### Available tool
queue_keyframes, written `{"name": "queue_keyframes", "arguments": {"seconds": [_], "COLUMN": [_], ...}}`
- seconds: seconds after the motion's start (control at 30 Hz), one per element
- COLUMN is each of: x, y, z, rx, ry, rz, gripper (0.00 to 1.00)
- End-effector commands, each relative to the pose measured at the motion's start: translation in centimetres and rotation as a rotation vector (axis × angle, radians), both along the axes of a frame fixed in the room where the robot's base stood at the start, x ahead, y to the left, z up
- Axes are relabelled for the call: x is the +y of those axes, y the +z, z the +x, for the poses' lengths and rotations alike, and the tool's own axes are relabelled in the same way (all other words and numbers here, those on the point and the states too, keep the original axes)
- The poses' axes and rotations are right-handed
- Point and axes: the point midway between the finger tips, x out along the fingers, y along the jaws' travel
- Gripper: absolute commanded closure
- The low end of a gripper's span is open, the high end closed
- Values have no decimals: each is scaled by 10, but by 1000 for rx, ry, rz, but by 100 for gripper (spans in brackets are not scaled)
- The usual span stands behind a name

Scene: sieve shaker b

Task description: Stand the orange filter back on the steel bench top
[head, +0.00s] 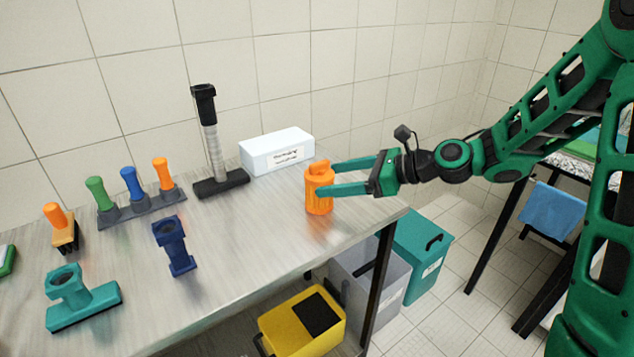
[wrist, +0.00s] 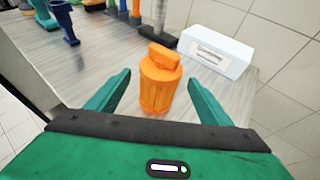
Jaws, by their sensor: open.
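The orange filter (head: 319,190) stands upright on the steel bench top (head: 262,225), near its right end. It also shows in the middle of the wrist view (wrist: 158,85). My gripper (head: 318,181) reaches in from the right, its green fingers open. In the wrist view the two fingers (wrist: 158,82) lie on either side of the filter, with a visible gap on both sides. The filter's base appears to rest on the bench surface.
A white labelled box (head: 277,151) stands behind the filter. A black stand with an upright column (head: 211,140) is to its left. A rack of coloured handles (head: 137,203), a dark blue tool (head: 174,246) and a teal tool (head: 82,301) stand further left. Bins (head: 303,320) are below.

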Motion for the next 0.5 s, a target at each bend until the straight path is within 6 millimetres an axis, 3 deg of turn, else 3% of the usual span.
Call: {"name": "queue_keyframes", "arguments": {"seconds": [0.2, 0.5], "x": [-26, -33], "y": [11, 14], "z": [-10, -14], "rx": [1, 1], "ry": [-3, 0], "rz": [-1, 0], "gripper": [26, 26]}}
